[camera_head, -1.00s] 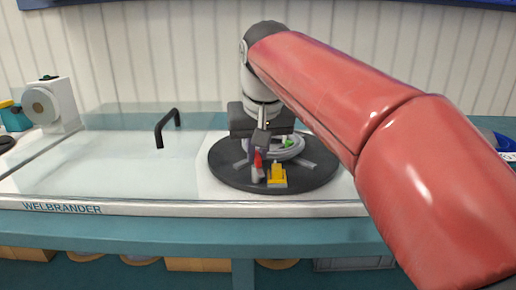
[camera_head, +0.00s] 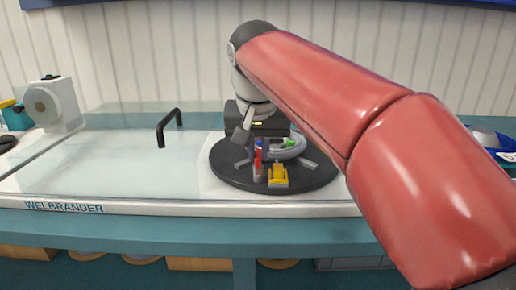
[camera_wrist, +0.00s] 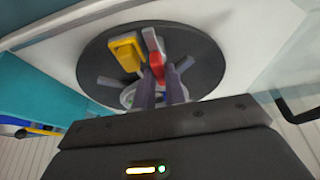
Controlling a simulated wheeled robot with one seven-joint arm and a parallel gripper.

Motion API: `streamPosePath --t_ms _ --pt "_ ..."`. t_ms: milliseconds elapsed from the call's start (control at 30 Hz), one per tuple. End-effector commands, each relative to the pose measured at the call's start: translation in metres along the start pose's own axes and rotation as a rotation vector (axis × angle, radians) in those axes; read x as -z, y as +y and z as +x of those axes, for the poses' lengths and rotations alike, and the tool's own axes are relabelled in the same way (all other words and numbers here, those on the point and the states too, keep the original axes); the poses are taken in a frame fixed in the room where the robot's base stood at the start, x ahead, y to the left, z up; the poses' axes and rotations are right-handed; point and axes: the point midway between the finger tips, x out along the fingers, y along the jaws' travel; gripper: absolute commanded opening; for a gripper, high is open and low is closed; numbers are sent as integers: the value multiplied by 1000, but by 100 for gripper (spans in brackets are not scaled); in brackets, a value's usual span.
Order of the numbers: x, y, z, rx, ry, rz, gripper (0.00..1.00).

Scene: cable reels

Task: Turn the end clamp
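A red clamp piece (camera_head: 258,163) with a pale end stands near the front of a round black disc (camera_head: 226,165). It also shows in the wrist view (camera_wrist: 152,42). A yellow clamp block (camera_head: 277,175) sits just right of it in the head view. I cannot tell which of the two is the end clamp. My gripper (camera_wrist: 160,72) points down at the disc, its two dark fingers on either side of the red piece's inner end. Whether they press on it is not clear. The fingers hide part of the grey coil (camera_head: 290,147).
A black handle (camera_head: 168,128) stands on the glass-like panel (camera_head: 100,165) to the left. A white device with a round face (camera_head: 52,104) stands at the far left. Several grey bars lie on the disc. The panel's middle is clear.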

Motion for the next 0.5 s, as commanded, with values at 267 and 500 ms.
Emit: streamPosePath --t_ms 267,500 --pt "0 0 0 0 -1 0 34" --pt "0 0 -5 0 1 -1 34"
